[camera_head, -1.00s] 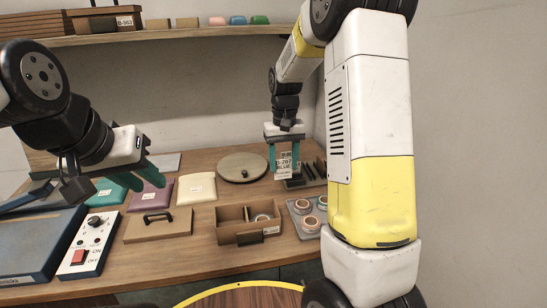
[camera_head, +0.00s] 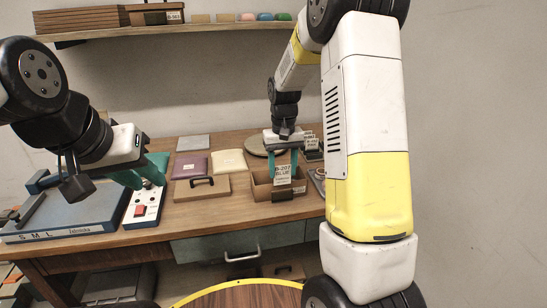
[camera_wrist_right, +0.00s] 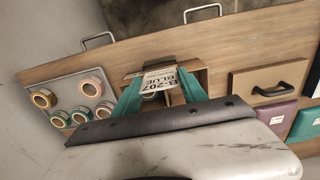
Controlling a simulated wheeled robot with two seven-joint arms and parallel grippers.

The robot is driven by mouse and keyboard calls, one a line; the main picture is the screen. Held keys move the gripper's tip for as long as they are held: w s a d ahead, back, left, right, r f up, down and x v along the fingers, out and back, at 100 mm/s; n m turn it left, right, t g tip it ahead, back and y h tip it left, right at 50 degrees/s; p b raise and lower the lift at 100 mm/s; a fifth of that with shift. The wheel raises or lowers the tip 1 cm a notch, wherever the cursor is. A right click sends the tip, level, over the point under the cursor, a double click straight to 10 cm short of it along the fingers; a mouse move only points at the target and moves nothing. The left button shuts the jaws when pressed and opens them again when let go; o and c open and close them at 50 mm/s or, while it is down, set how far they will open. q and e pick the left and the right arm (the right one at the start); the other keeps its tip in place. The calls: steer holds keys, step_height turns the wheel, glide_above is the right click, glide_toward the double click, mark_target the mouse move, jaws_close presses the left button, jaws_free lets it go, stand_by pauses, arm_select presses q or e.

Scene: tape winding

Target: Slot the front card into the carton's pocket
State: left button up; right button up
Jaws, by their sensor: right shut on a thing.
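My right gripper (camera_head: 284,171) is shut on the front card (camera_head: 282,176), a white card marked B-207 BLUE. The card hangs at the front of the open wooden carton (camera_head: 262,192). In the right wrist view the card (camera_wrist_right: 160,79) sits between the teal fingers, close to the dark pocket (camera_wrist_right: 158,62) on the carton's front wall. I cannot tell whether the card's lower edge is inside the pocket. The gripper hides part of the carton. My left gripper (camera_head: 142,177) is open and empty, above the switch box at left.
The carton's lid (camera_head: 201,188) with a black handle lies left of the carton. A tray of tape rolls (camera_wrist_right: 72,98) lies on the carton's other side. Purple (camera_head: 190,168) and cream (camera_head: 229,162) packets lie behind the lid. A blue sealer (camera_head: 65,212) stands at far left.

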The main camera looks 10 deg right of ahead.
mark_target(283, 184)
steer(key=shift+f, duration=2.3)
steer(key=o, duration=1.4)
steer(key=shift+c, duration=0.2)
step_height(283, 184, up, 7)
steer(key=shift+r, duration=0.4)
